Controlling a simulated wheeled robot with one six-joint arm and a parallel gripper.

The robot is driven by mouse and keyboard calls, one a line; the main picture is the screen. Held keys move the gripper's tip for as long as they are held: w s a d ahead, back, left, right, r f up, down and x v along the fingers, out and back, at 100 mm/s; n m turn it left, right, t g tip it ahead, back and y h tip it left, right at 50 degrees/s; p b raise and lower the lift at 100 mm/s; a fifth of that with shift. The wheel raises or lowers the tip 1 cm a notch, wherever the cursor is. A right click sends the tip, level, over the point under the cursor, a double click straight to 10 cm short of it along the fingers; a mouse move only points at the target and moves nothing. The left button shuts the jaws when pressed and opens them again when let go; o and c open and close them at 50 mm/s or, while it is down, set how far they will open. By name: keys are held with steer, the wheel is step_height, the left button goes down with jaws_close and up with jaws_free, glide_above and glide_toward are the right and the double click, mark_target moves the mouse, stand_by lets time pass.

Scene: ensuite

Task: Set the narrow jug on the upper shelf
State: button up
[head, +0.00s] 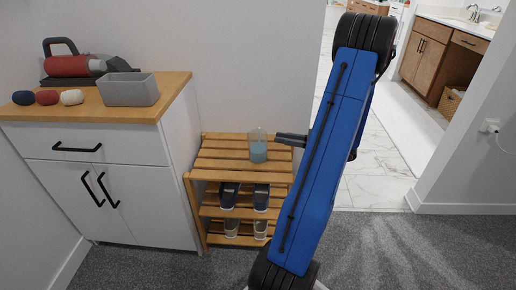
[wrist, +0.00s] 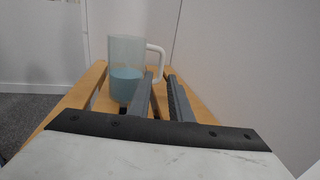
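The narrow jug (head: 257,150) is clear, with blue liquid in its lower part. It stands upright on the slatted wooden upper shelf (head: 225,160) of a small rack. In the wrist view the jug (wrist: 126,75) has its white handle on the right, towards my fingers. My gripper (head: 278,137) is just right of the jug at about its height. In the wrist view my gripper (wrist: 160,78) has its two fingers apart, with a gap between them. The fingertips are close to the handle; I cannot tell whether they touch it.
Shoes (head: 229,195) sit on the rack's lower levels. A white cabinet (head: 110,180) stands to the left, with a grey bin (head: 130,90), several small balls and a red-and-grey appliance (head: 70,66) on top. A wall is close behind the rack. Carpet lies in front.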

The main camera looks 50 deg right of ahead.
mark_target(260, 135)
steer(key=shift+x, duration=5)
steer(key=shift+w+d+f, duration=0.1)
steer(key=shift+d, duration=0.05)
jaws_close()
